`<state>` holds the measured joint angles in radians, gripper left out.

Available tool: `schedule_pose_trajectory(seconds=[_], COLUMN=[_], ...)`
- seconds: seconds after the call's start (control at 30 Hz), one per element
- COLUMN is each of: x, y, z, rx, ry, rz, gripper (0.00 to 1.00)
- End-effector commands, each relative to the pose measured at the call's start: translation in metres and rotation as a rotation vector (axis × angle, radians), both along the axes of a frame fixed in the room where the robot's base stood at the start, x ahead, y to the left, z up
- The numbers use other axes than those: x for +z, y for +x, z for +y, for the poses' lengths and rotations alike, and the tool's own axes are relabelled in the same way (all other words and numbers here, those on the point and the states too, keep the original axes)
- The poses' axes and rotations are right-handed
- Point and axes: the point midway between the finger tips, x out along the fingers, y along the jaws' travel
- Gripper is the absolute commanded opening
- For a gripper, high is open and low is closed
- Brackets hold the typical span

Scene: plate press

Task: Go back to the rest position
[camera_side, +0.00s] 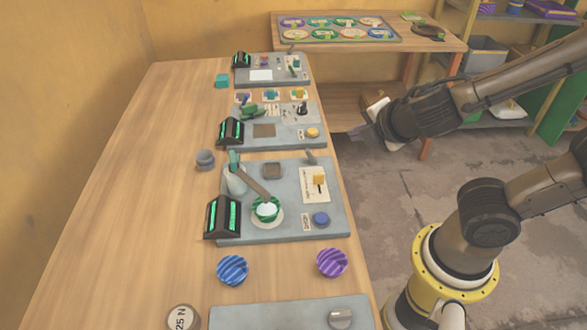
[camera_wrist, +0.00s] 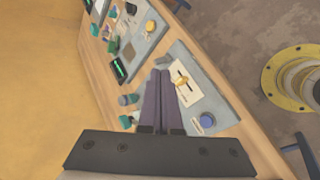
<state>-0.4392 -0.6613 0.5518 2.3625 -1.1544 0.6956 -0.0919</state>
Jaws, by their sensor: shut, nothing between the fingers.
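My gripper (camera_side: 366,133) is raised off the right side of the long wooden table, clear of everything on it. Its purple fingers also show in the wrist view (camera_wrist: 161,76), closed together with nothing between them. The nearest press panel (camera_side: 300,225) is a grey board on the table. It carries a black unit with green bars (camera_side: 223,216), a green-and-white striped piece (camera_side: 266,208) under a lever arm (camera_side: 252,187), a yellow slider (camera_side: 319,181) and a blue button (camera_side: 321,219). In the wrist view the fingers hide part of this panel.
Two more grey panels (camera_side: 318,141) (camera_side: 300,76) stand farther back. A blue striped piece (camera_side: 233,270) and a purple striped piece (camera_side: 332,262) lie in front. A tray of several discs (camera_side: 390,35) is on the back table. Open floor (camera_side: 390,200) lies right of the long table.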

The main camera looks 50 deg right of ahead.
Motion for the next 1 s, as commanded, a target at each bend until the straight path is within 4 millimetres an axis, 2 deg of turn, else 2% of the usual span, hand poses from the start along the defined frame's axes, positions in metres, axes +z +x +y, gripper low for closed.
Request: schedule_pose_trajectory(seconds=[0.03,0.1,0.2,0.3,0.4,0.53,0.7,1.0], x=[0.014,0.026,0.038,0.046,0.052,0.056,0.052,0.051], y=[-0.010,-0.026,-0.051,-0.072,-0.086,-0.095,-0.102,-0.103], z=[-0.020,-0.037,-0.048,-0.045,-0.031,-0.005,0.016,0.018], rx=[-0.154,-0.342,-0.576,-0.768,-0.905,-0.996,-1.053,-1.066], ry=[0.092,0.226,0.422,0.623,0.812,0.996,1.098,1.109], rz=[-0.037,-0.072,-0.119,-0.154,-0.167,-0.138,-0.074,-0.064], gripper=[0.00,0.00,0.00,0.00,0.00,0.00,0.00,0.00])
